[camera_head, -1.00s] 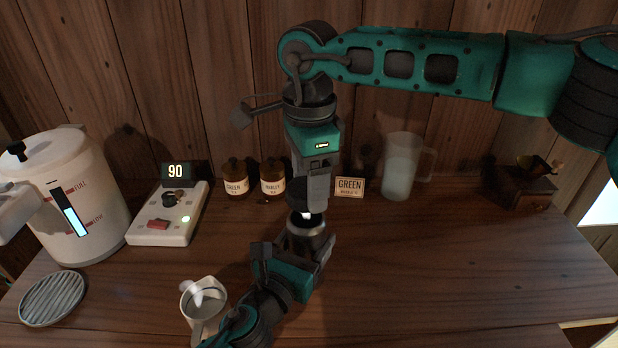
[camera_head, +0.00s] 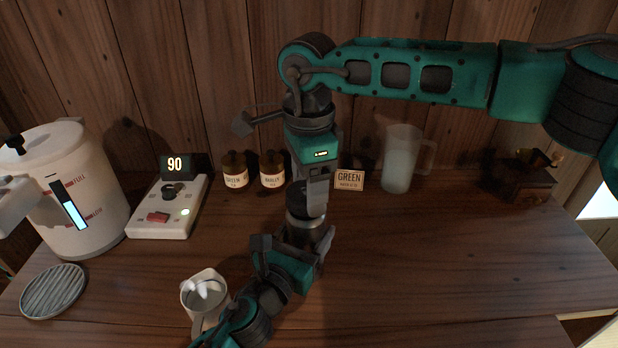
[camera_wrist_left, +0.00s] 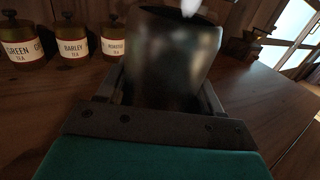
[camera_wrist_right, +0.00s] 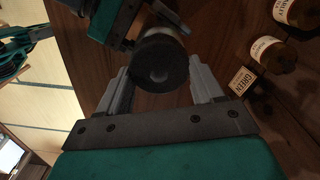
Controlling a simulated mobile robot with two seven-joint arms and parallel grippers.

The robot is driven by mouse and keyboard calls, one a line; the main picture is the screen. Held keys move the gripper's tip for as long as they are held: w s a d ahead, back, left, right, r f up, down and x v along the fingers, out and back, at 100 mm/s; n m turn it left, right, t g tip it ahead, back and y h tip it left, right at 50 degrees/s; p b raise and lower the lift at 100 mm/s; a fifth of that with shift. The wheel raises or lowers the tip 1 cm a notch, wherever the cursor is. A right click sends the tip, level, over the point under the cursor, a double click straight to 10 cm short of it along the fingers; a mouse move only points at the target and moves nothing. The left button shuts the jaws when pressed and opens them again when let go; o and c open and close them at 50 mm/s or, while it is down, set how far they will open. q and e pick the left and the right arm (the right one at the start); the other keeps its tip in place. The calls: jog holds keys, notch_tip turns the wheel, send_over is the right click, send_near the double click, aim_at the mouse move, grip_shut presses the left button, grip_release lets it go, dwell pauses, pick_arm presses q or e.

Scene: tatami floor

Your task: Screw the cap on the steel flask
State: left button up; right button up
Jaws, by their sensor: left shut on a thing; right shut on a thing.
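The steel flask (camera_head: 305,231) stands upright between the fingers of my left gripper (camera_head: 298,250), which is shut on it. In the left wrist view the flask (camera_wrist_left: 172,62) fills the space between the fingers. My right gripper (camera_head: 311,196) points down from above and is shut on the dark round cap (camera_head: 295,199). The cap is directly over the flask, at its top. In the right wrist view the cap (camera_wrist_right: 160,64) is between the fingertips and covers the flask's mouth. Whether its thread is engaged is hidden.
A white mug (camera_head: 204,297) is close left of my left arm. A ribbed round coaster (camera_head: 53,291), a white kettle (camera_head: 75,195) and a control box (camera_head: 168,212) reading 90 are further left. Tea jars (camera_head: 272,172), a sign (camera_head: 349,180) and a frosted pitcher (camera_head: 400,160) stand behind.

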jog(key=shift+f, duration=0.55)
dwell(0.4)
